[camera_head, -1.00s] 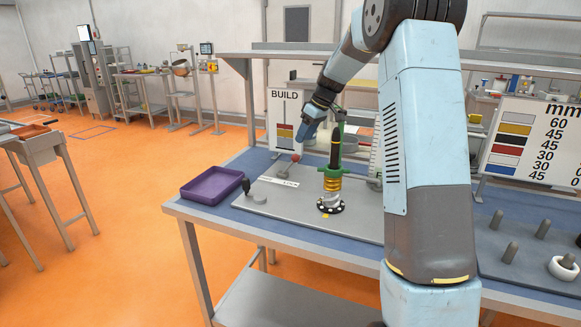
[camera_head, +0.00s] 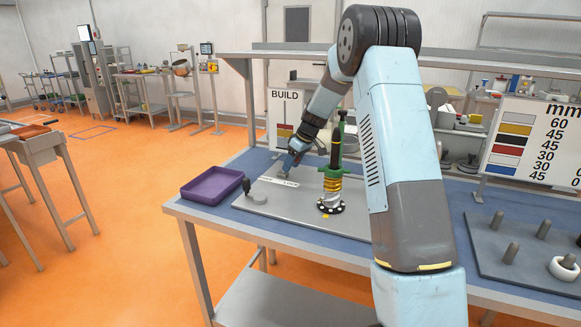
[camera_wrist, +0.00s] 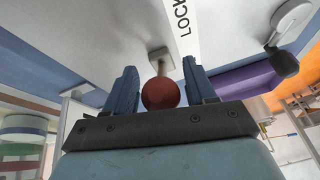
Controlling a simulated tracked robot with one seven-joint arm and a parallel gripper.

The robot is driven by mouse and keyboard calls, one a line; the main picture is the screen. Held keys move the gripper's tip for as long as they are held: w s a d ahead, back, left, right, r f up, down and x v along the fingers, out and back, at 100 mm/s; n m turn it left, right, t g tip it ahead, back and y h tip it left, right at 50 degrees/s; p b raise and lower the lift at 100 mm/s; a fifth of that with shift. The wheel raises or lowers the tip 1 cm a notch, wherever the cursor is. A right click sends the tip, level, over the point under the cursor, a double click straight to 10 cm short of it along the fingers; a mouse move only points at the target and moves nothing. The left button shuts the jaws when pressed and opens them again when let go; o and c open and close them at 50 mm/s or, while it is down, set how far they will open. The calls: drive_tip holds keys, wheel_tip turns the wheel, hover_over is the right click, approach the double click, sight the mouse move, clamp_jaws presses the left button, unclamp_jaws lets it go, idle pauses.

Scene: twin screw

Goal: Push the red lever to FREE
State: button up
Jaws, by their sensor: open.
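The lever has a red ball knob (camera_wrist: 160,93) on a grey stem (camera_wrist: 159,61), and the wrist view shows it clearly. My gripper (camera_wrist: 160,80) is open, with one blue finger on each side of the knob. Small gaps show between knob and fingers. In the head view my gripper (camera_head: 294,164) is low over the back left of the grey plate (camera_head: 285,211), and it hides the knob. A white label strip (camera_head: 279,182) lies beside the lever. Its end reading LOCK (camera_wrist: 182,20) shows in the wrist view; I cannot read the other end clearly.
A spring post (camera_head: 332,185) with green clamp and yellow coil stands right of my gripper. A black-knobbed part (camera_head: 247,188) is at the plate's left edge. A purple tray (camera_head: 211,186) lies left of the plate. A BUILD board (camera_head: 283,110) stands behind.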

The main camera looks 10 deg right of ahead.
drive_tip(key=shift+w+a+f, duration=0.1)
drive_tip(key=shift+a+f, duration=0.15)
drive_tip(key=shift+f, duration=0.4)
drive_tip(key=shift+c, duration=0.2)
drive_tip(key=shift+d+r, duration=0.1)
clamp_jaws()
